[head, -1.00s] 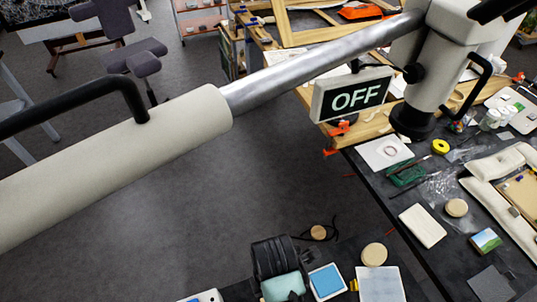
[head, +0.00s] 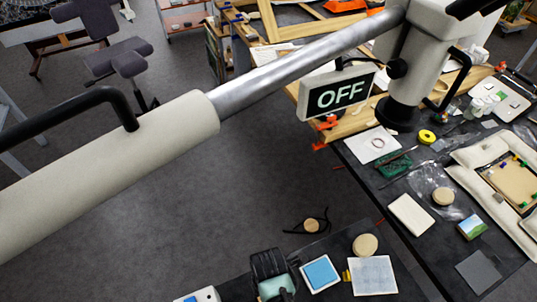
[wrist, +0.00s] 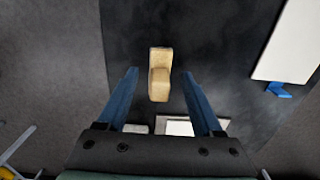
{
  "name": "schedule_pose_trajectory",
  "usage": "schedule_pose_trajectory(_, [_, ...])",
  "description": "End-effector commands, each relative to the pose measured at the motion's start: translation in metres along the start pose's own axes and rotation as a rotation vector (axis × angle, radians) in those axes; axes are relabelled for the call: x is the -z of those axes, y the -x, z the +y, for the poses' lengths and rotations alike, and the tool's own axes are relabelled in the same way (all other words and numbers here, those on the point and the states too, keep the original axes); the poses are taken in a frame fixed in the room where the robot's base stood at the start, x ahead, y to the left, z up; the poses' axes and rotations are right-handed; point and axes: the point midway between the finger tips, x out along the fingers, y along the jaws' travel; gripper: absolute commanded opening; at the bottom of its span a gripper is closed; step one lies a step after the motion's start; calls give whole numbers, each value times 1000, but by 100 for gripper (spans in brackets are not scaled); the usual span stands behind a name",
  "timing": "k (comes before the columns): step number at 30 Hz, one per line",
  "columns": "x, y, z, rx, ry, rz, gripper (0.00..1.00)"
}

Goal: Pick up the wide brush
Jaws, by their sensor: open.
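A tan, two-part block-like piece (wrist: 160,82) lies on a dark surface in the wrist view. It may be the wide brush, but I cannot tell for sure. My gripper (wrist: 160,72) is open, with one blue finger on each side of this piece; the fingers look apart from it. In the head view my gripper (head: 268,264) is at the bottom, over the edge of the dark bench, and hides what is under it. I cannot make out the brush there.
A blue-faced pad (head: 321,273), a pale sheet (head: 373,276) and a round wooden disc (head: 365,245) lie right of my gripper. A white panel (wrist: 289,40) is at the wrist view's upper right. A large lamp arm (head: 305,68) with an OFF sign (head: 341,95) crosses the head view.

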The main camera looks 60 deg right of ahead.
Motion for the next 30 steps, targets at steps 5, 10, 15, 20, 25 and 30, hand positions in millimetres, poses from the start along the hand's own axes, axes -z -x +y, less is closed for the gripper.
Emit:
schedule_pose_trajectory(5, [0, 0, 0, 0, 0, 0, 57])
schedule_pose_trajectory(10, [0, 0, 0, 0, 0, 0, 26])
schedule_pose_trajectory(15, [0, 0, 0, 0, 0, 0, 0])
schedule_pose_trajectory(20, [0, 0, 0, 0, 0, 0, 0])
schedule_pose_trajectory(25, [0, 1, 0, -1, 0, 0, 0])
schedule_pose_trajectory(30, [0, 7, 1, -2, 0, 0, 0])
